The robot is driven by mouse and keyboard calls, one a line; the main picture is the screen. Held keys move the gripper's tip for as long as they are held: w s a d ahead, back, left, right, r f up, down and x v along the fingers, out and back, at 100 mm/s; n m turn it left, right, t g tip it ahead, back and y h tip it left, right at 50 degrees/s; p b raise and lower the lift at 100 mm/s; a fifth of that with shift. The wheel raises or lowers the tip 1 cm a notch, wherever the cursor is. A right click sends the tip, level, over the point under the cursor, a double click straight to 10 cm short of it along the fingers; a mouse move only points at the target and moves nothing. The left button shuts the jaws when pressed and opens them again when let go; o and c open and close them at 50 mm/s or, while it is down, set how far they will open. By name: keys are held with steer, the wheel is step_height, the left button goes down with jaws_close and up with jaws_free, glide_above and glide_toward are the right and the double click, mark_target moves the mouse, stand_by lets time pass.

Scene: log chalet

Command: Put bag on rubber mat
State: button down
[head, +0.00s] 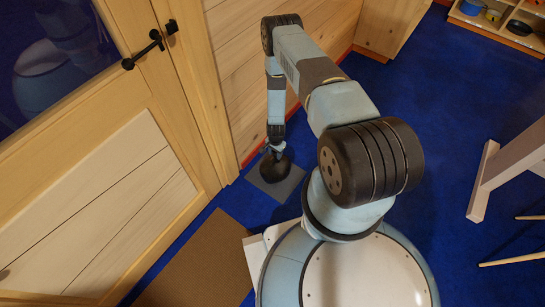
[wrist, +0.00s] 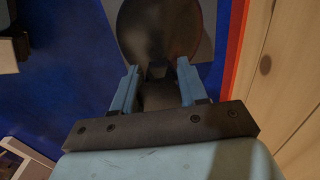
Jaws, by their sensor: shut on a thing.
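The bag (head: 274,168) is a dark, rounded thing low by the wooden wall, and it also shows at the top of the wrist view (wrist: 158,28). The rubber mat (head: 281,193) is a grey square on the blue floor, and its edge shows beside the bag in the wrist view (wrist: 208,18). My gripper (head: 277,149) points down and is shut on the bag's narrow top part, between its two blue fingers in the wrist view (wrist: 157,72). The bag is over the mat; I cannot tell whether it touches it. It hides much of the mat.
A wooden door (head: 95,205) with a black handle stands at the left. A brown doormat (head: 200,262) lies in front of it. The plank wall (head: 245,75) rises close to the grey mat. Wooden furniture legs (head: 483,180) stand at the right, with open blue floor between.

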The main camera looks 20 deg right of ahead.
mark_target(276, 162)
steer(key=shift+w+d+f, duration=0.3)
steer(key=shift+w+f, duration=0.35)
steer(key=shift+f, duration=1.6)
steer(key=c, duration=0.6)
jaws_free()
steer(key=shift+r, duration=0.1)
